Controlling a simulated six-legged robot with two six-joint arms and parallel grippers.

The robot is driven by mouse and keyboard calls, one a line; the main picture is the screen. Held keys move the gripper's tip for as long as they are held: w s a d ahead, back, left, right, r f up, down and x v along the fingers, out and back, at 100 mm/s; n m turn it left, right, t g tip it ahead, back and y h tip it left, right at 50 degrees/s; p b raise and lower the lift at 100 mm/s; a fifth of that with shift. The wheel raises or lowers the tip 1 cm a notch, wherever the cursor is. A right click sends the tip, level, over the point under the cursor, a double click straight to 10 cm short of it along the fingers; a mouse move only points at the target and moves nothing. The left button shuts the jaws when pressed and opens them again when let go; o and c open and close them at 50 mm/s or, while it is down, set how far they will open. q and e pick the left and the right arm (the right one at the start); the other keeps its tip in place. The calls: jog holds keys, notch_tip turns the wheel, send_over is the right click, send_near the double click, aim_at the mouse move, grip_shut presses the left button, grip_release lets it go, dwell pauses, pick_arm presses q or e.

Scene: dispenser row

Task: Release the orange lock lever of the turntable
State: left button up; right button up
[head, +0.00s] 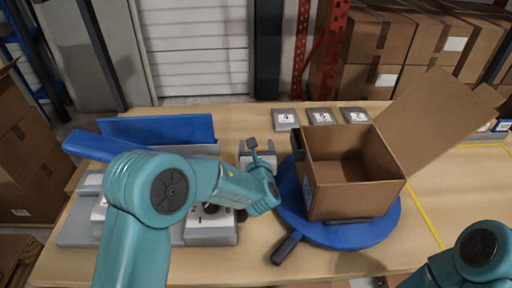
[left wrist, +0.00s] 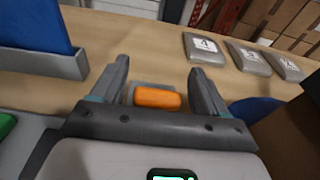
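The orange lock lever (left wrist: 157,97) shows in the left wrist view as a short orange block between my left gripper's fingers. A small bit of orange also shows in the head view (head: 260,151), left of the blue turntable (head: 375,234). My left gripper (left wrist: 160,80) is open, with one grey finger on each side of the lever; I see gaps on both sides. Whether it is level with the lever I cannot tell. An open cardboard box (head: 353,203) stands on the turntable. Only part of my right arm shows at the lower right; its gripper is out of view.
A dark handle (head: 287,247) sticks out from the turntable's front left. A blue panel (head: 158,130) stands at the table's back left. Several numbered grey blocks (head: 286,118) line the back edge. The wooden table (head: 440,205) is clear right of the turntable.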

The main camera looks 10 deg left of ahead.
pick_arm(q)
jog(key=shift+s+d, duration=0.1)
jog(key=shift+s, duration=0.25)
jog(key=b+v, duration=0.2)
jog(key=v, duration=1.3)
jog(key=shift+s, duration=0.25)
jog(key=shift+r, duration=0.1)
